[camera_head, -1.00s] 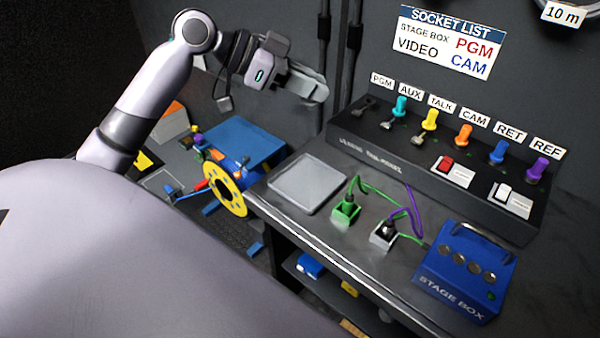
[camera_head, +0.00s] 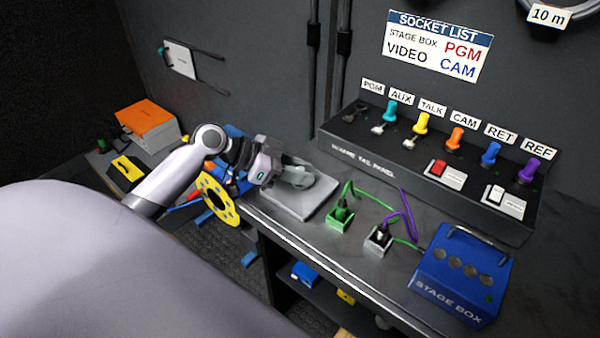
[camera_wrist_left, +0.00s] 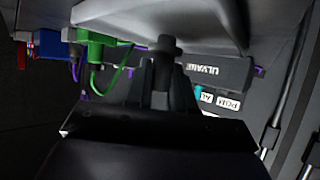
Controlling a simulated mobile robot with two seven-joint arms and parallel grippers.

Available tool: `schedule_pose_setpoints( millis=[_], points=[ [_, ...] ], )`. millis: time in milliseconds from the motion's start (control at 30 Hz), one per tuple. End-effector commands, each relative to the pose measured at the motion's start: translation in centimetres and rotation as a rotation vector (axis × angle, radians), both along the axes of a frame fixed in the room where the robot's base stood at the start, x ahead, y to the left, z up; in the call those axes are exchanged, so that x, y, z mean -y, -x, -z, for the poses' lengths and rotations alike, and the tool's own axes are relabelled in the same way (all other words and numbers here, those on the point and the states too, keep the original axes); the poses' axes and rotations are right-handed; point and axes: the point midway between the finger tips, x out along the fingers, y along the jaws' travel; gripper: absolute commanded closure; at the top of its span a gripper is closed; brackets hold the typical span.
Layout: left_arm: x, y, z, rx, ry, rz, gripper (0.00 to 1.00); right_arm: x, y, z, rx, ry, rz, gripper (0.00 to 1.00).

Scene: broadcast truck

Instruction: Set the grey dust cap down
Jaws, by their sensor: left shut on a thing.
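My left gripper (camera_head: 300,180) is over the light grey tray (camera_head: 318,208) on the bench, low and close to its surface. In the left wrist view, which is upside down, the fingers (camera_wrist_left: 162,72) are shut on a small dark grey piece, the dust cap (camera_wrist_left: 165,44). The cap overlaps the pale tray (camera_wrist_left: 215,28) there; I cannot tell whether it touches it. In the head view the cap is too small and hidden by the gripper to make out. My right gripper is not in view.
Right of the tray stand a green connector block (camera_head: 340,218) and a pale one (camera_head: 378,240) with cables. The blue stage box (camera_head: 460,272) is further right. The socket panel (camera_head: 350,155) stands behind. A yellow reel (camera_head: 217,198) is left of the bench.

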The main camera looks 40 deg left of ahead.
Motion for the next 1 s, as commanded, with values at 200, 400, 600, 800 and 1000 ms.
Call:
schedule_pose_setpoints(
  millis=[200, 400, 600, 800, 1000],
  points=[
    [0.02, -0.01, 0.48, 0.002, 0.000, 0.001, 1.00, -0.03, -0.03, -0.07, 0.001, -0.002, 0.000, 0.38],
    [0.02, 0.00, 0.85, 0.001, -0.001, 0.000, 1.00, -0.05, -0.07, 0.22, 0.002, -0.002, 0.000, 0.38],
    [0.01, 0.00, 0.78, 0.001, -0.001, 0.000, 0.51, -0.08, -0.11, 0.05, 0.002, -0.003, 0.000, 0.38],
    [0.01, 0.00, 0.73, 0.001, -0.001, 0.000, 0.51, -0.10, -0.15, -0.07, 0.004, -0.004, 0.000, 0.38],
    [-0.81, 0.58, 0.11, 0.000, -0.004, -0.002, 0.51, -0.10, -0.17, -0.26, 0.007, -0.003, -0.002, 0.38]
  ],
)
